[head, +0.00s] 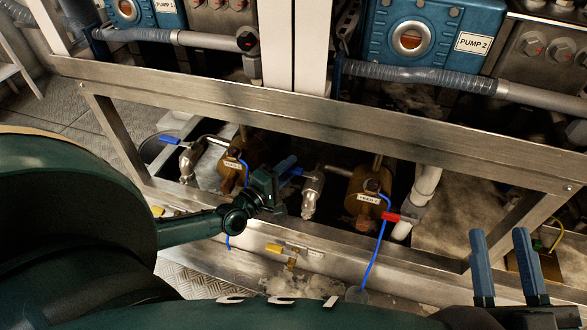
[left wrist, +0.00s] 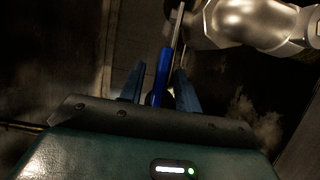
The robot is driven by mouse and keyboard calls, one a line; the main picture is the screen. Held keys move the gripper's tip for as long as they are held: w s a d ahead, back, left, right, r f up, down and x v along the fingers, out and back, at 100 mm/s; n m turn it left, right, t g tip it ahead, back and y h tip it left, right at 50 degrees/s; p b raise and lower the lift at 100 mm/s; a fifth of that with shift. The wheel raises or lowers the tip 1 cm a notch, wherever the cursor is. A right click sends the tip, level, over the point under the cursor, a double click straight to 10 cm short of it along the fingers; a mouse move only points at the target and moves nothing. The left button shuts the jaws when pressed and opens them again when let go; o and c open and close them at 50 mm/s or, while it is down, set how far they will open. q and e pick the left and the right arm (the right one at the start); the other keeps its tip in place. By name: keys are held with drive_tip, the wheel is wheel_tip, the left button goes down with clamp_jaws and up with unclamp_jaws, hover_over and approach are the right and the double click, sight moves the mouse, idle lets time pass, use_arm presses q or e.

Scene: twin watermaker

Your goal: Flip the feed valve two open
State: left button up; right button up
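A metal valve (head: 313,195) with a blue lever handle (head: 297,171) sits under the bench frame, joined to a brass body (head: 362,190) with a white label too small to read. My left gripper (head: 280,168) is at this handle. In the left wrist view the blue handle (left wrist: 163,75) stands between the two fingers of my left gripper (left wrist: 158,90), with a gap on the left side; the fingers look open around it. The silver valve body (left wrist: 245,22) shows at upper right. My right gripper (head: 505,262) is open and empty at the lower right.
A similar valve (head: 187,162) with a blue handle (head: 170,140) is to the left. A red handle (head: 391,216) is at right, a yellow handle (head: 275,248) below. Blue tubes (head: 380,240) hang nearby. The steel rail (head: 330,128) crosses above my left gripper.

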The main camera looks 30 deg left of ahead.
use_arm(q)
drive_tip(key=shift+w+d, duration=0.2)
drive_tip(key=shift+w, duration=0.95)
drive_tip(key=shift+c, duration=0.5)
clamp_jaws()
